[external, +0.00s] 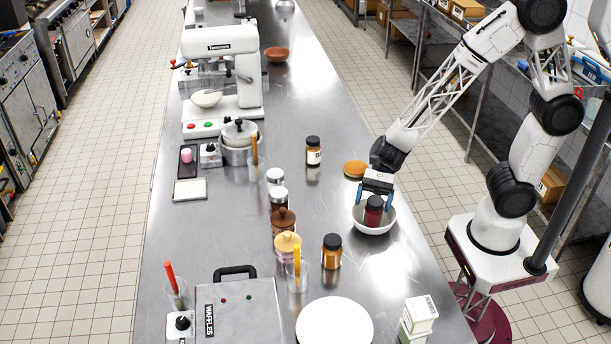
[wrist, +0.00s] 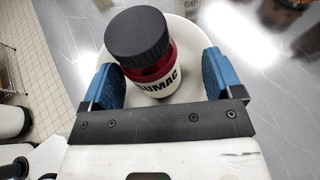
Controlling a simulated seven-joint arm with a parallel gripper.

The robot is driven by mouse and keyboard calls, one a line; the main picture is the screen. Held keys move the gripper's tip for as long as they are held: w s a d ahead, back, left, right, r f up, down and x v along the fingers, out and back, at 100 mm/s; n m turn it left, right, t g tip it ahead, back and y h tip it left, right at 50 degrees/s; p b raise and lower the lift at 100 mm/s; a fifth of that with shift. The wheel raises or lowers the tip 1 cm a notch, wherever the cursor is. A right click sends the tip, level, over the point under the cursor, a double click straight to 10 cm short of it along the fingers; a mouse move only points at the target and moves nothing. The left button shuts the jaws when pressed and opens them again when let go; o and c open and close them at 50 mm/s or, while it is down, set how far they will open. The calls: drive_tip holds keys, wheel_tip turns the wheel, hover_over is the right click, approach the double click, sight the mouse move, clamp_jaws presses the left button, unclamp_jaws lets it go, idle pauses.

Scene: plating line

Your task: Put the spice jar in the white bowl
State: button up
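The spice jar (external: 373,212) is dark red with a black lid, and sits inside the white bowl (external: 389,222). In the wrist view the jar (wrist: 152,60) shows a white label reading "SUMAC", and leans a little to the left. The white bowl (wrist: 193,40) shows behind and around it. My gripper (external: 375,194) is over the bowl with its blue fingers on either side of the jar. In the wrist view my gripper (wrist: 163,82) is open, with a clear gap between the jar and the right finger. The jar's base is partly hidden.
An orange-brown lidded jar (external: 332,251) stands left of the bowl, and a round orange-brown item (external: 356,169) lies behind it. The steel counter (external: 410,270) is clear in front of the bowl.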

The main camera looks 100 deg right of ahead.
idle(0.4)
drive_tip(key=shift+r, duration=0.65)
drive_tip(key=v, duration=1.2)
idle(0.5)
drive_tip(key=s+a+r+n+g+h, duration=0.3)
drive_tip(key=s+a+n+g, duration=0.2)
drive_tip(key=s+a+n, duration=0.4)
drive_tip(key=s+d+r+n+h, duration=0.2)
drive_tip(key=s+r+n+h, duration=0.5)
drive_tip(key=n, duration=0.8)
drive_tip(key=shift+s+r+h, duration=0.25)
drive_tip(key=shift+s+h, duration=0.25)
drive_tip(key=shift+h, duration=0.4)
